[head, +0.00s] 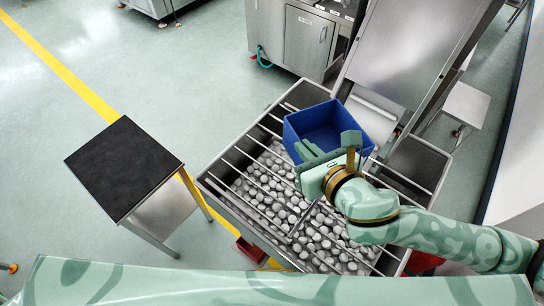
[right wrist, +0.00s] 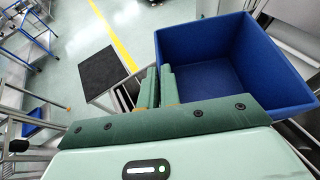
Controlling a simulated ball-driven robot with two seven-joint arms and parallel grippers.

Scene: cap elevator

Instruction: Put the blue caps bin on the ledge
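The blue caps bin (head: 322,122) is an open box above the far part of the metal hopper, next to the foot of the elevator. I see no caps in the visible part of it. My right gripper (head: 309,151) is at its near left wall. In the right wrist view the bin (right wrist: 235,60) fills the upper right. The fingers of the gripper (right wrist: 159,88) are close together with the bin's wall seemingly between them. I cannot tell whether the bin rests on the hopper's bars. Which surface is the ledge is not clear. My left gripper is out of view.
The hopper (head: 222,196) holds many grey caps under thin bars. A black-topped stand (head: 123,167) is at the left, with a floor gap before the hopper. The inclined metal elevator (head: 408,45) rises at the right. A metal cabinet (head: 306,45) stands behind.

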